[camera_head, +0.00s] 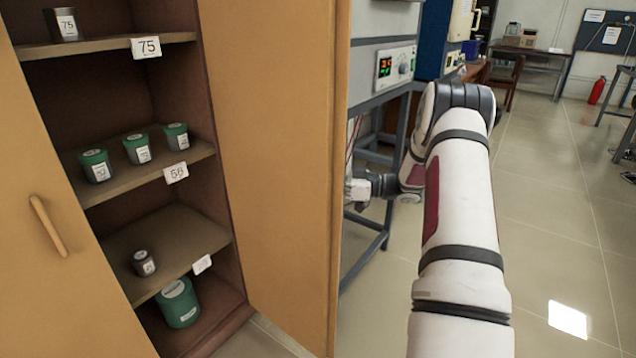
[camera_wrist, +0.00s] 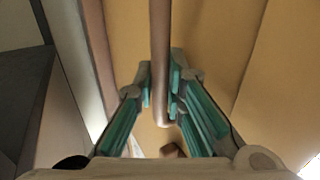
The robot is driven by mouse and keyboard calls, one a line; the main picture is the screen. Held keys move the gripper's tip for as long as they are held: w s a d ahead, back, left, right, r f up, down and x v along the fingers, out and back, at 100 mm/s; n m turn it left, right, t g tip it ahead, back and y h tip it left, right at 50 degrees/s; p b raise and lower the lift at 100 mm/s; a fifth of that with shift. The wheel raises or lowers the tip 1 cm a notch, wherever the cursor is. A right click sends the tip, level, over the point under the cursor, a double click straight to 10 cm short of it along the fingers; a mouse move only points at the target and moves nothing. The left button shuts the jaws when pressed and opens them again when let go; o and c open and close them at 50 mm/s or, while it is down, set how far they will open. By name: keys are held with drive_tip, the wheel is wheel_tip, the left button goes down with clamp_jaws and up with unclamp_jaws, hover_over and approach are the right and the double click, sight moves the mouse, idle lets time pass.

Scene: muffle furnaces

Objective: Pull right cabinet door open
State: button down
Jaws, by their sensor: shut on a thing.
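The right cabinet door (camera_head: 282,150) is a tan wooden panel standing wide open, its inner face showing in the head view. Its handle (camera_wrist: 160,45) is a brown bar and shows in the wrist view in front of the tan door surface. My gripper (camera_wrist: 161,88) has its teal-padded fingers on both sides of the bar, near its lower end, shut on it. In the head view my arm reaches around the door's free edge, and the fingertips and handle are hidden behind the door.
The left cabinet door (camera_head: 60,270) has a wooden handle (camera_head: 47,226). Shelves (camera_head: 190,250) hold green jars (camera_head: 138,148) and small dark jars. A furnace with a control panel (camera_head: 396,66) stands on a grey metal stand (camera_head: 372,245) behind the door. Tiled floor (camera_head: 550,230) is clear at right.

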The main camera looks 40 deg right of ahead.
drive_tip(key=shift+w+r, duration=0.1)
drive_tip(key=c, duration=1.6)
unclamp_jaws()
drive_tip(key=shift+c, duration=0.2)
drive_tip(key=v, duration=1.2)
